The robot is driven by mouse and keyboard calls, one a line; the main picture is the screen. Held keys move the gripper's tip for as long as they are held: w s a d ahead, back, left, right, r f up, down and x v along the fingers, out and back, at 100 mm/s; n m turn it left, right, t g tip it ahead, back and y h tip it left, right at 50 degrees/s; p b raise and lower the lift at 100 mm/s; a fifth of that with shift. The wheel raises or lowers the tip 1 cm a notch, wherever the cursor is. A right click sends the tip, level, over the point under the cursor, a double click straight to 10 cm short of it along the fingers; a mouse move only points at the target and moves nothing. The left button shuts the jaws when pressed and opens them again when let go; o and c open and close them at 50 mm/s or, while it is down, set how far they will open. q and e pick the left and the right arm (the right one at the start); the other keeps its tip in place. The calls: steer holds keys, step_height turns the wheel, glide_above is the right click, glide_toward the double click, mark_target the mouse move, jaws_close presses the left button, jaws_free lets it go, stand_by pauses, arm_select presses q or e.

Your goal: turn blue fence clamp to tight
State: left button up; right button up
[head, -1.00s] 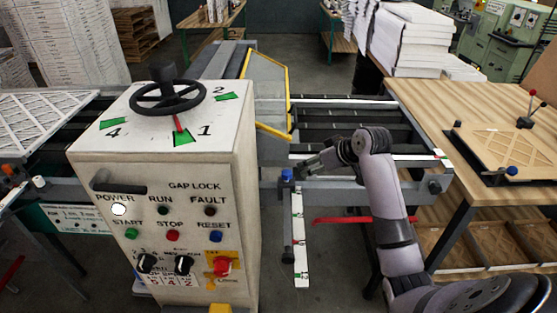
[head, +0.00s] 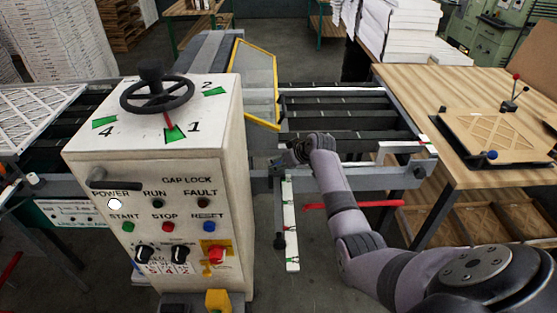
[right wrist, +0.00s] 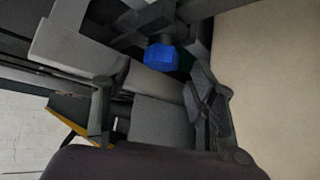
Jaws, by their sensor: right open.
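The blue fence clamp knob (right wrist: 162,57) shows in the right wrist view, ahead of the fingertips and roughly between them. My right gripper (right wrist: 153,88) is open, with a finger on each side and nothing held. In the head view my right gripper (head: 288,155) is at the rail just right of the control cabinet, above the white scale strip (head: 291,225). There the blue knob is hidden or too dark to make out. I cannot tell whether the fingers touch it. My left gripper is not in view.
The control cabinet (head: 150,170), with handwheel (head: 157,95) and buttons, stands close left of the gripper. A yellow-edged guard (head: 262,80) and roller conveyor (head: 345,115) lie behind.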

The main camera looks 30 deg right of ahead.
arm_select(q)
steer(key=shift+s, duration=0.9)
arm_select(e)
steer(key=shift+x, duration=1.25)
steer(key=shift+c, duration=0.2)
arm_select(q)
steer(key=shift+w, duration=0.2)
arm_select(e)
steer(key=c, duration=1.1)
